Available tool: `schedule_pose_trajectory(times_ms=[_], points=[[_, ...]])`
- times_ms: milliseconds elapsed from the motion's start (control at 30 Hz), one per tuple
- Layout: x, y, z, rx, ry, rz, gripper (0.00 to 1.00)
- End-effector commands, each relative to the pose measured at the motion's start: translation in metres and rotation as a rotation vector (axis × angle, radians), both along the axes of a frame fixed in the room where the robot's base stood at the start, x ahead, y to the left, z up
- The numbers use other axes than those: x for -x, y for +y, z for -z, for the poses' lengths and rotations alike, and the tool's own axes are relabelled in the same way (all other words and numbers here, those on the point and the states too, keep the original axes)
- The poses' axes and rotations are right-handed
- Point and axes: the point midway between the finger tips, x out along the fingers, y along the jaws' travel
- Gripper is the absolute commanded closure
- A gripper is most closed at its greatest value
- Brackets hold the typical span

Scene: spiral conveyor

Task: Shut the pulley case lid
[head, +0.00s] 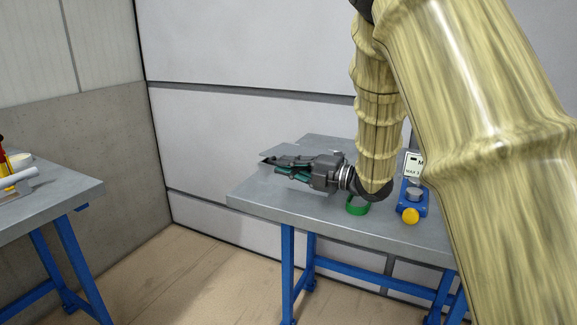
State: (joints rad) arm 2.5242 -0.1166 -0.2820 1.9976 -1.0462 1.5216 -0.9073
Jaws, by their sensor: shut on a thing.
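My gripper (279,164) is at the left part of the grey-topped table (250,199), reaching left and lying low over the top. Its fingers are shut at the edge of a flat grey panel (284,150), which looks like the pulley case lid. The panel shows behind and beside the fingers, its left corner near the table's back left edge. The gripper hides most of the case, so its opening and the exact lid angle cannot be told. Green parts show along the fingers.
A green ring (357,208) stands under my wrist. A blue device with a yellow knob (410,216) and a white sign (413,164) are to its right. Another table (62,199) with tools is at the far left. Open floor lies between the tables.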

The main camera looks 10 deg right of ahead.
Motion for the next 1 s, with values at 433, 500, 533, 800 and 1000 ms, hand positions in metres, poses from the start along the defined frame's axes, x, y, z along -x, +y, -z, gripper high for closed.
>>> schedule_pose_trajectory(times_ms=[433,500,533,800,1000], points=[[0.000,0.000,0.002,0.001,0.006,0.000,0.73],[0.001,-0.001,0.002,0.001,0.006,0.000,0.73],[0.002,-0.002,0.002,0.001,0.006,0.000,0.73],[0.025,-0.038,0.002,-0.001,0.006,0.012,0.66],[0.056,-0.066,-0.006,-0.002,-0.006,0.011,0.66]])
